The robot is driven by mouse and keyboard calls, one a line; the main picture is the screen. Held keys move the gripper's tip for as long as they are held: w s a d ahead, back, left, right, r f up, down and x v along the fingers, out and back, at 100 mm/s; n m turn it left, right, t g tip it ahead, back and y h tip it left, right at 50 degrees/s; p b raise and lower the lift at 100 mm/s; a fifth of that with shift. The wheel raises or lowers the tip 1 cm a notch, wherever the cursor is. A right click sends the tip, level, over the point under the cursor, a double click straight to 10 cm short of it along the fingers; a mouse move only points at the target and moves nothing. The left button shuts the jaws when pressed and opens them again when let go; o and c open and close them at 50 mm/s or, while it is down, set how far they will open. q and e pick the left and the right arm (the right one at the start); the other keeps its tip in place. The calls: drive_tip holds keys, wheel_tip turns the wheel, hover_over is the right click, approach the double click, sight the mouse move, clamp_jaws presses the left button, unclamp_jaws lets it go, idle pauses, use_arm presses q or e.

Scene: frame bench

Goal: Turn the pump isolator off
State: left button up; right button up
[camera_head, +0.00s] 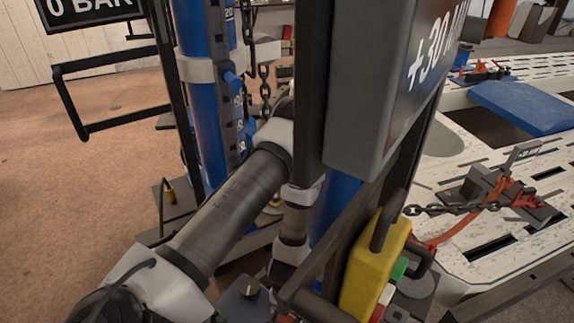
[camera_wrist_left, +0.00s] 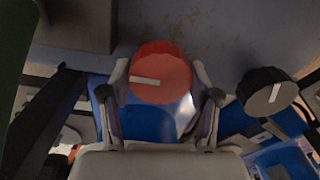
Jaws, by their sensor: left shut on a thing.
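A red round knob (camera_wrist_left: 161,74) with a white pointer bar shows in the left wrist view. The bar lies almost level across its left half. I take it to be the isolator, but no label is readable. My left gripper (camera_wrist_left: 160,90) has a finger on each side of the knob and is shut on it. In the head view my left arm comes in from the left and bends down behind a dark post, and its fingers are hidden there. My right gripper is not in view.
A black knob (camera_wrist_left: 268,92) with a white mark sits right of the red one. In the head view, a grey display box (camera_head: 385,80), a yellow block (camera_head: 372,268) and a blue cylinder (camera_head: 205,90) with a chain crowd my arm. A white slotted bench (camera_head: 480,240) stands right.

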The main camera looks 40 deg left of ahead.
use_arm(q)
drive_tip(key=shift+w, duration=0.1)
drive_tip(key=o, duration=1.2)
drive_tip(key=shift+c, duration=0.2)
wheel_tip(320, 180, up, 12)
